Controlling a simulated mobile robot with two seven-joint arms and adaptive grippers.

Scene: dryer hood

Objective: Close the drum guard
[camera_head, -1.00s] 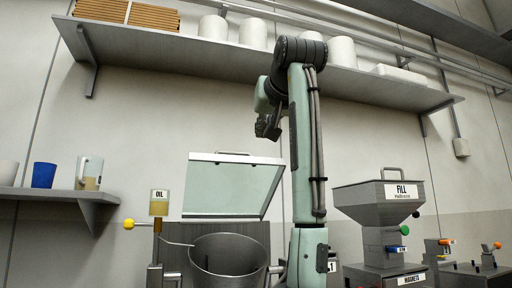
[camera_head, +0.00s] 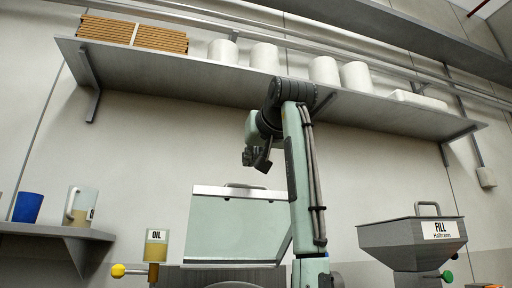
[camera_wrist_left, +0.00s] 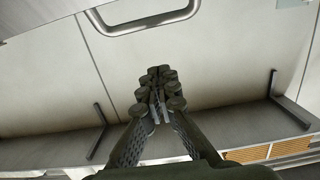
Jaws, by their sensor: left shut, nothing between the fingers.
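The drum (camera_head: 232,285) shows only as a rim at the bottom edge. My left gripper (camera_head: 257,162) hangs just above the handle in the picture, shut and empty. In the left wrist view the closed fingers (camera_wrist_left: 158,95) are in the middle and a metal handle (camera_wrist_left: 145,22) shows beyond them, apart from them. My right gripper is not in view.
A wall shelf (camera_head: 190,75) with white containers (camera_head: 264,56) and a brown stack (camera_head: 132,33) runs above and behind my arm. An oil cup (camera_head: 157,245) stands left of the guard. A fill hopper (camera_head: 412,242) stands at the right.

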